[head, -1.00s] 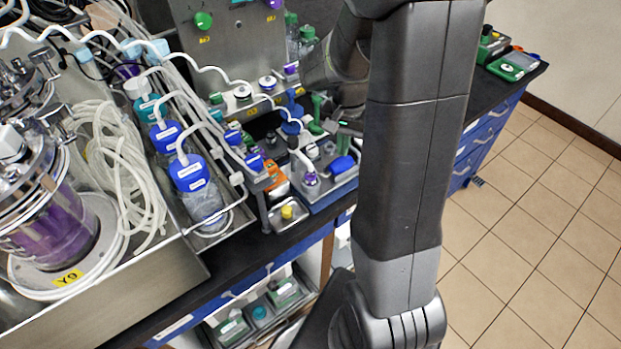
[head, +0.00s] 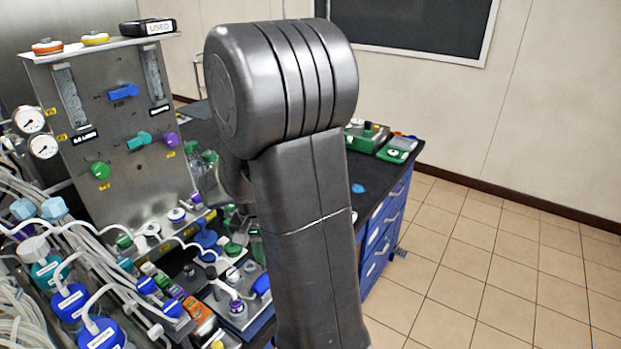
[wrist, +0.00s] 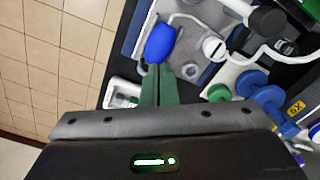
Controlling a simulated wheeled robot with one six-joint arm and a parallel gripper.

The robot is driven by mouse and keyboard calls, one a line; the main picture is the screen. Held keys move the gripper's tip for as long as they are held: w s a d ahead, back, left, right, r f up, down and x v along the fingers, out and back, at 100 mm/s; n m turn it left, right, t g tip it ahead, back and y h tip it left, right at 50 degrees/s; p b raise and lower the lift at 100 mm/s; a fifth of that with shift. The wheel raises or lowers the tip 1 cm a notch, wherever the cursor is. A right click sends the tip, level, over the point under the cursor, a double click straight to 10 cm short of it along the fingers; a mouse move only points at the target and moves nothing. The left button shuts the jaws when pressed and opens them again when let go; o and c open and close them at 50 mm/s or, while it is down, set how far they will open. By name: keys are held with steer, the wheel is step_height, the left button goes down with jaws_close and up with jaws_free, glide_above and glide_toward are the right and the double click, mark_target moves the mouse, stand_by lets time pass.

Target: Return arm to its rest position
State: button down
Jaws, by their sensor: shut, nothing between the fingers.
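My gripper (wrist: 161,72) shows in the wrist view as two green fingers close together with nothing between them. It points toward a tray of small labware on the bench. A blue bulb (wrist: 160,43) appears just beyond the fingertips; I cannot tell the gap between them. In the head view my arm stands tall in the middle, with its elbow high and bent. The arm hides most of the gripper there.
The black bench carries a steel valve panel (head: 105,120), blue-capped bottles (head: 70,302) with white tubing, and a tray (head: 240,318) close to my arm. A green device (head: 397,150) sits at the far end. Tiled floor (head: 480,270) on the right is clear.

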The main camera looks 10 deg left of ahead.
steer(key=shift+f+b, duration=2.15)
steer(key=shift+f, duration=0.8)
